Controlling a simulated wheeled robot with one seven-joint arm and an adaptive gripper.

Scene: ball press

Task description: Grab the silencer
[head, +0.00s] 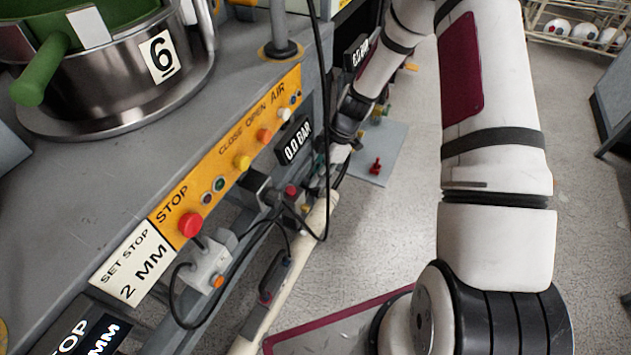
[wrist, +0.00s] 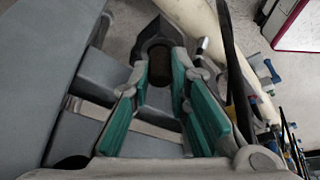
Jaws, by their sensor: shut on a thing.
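The silencer appears to be the small brown cylinder (wrist: 160,70) in the wrist view, between my fingers. My gripper (wrist: 160,62) has teal pads, and its fingers are closed on the sides of the cylinder. A dark grey fitting (wrist: 157,32) lies just beyond it; I cannot tell whether the two are joined. In the head view my gripper (head: 322,163) is small, low beside the front of the press bench, close below the pressure display. The silencer is hidden there.
A cream pipe (head: 290,275) and black hoses (head: 327,120) run close by. The floor (head: 390,220) to the right is mostly open.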

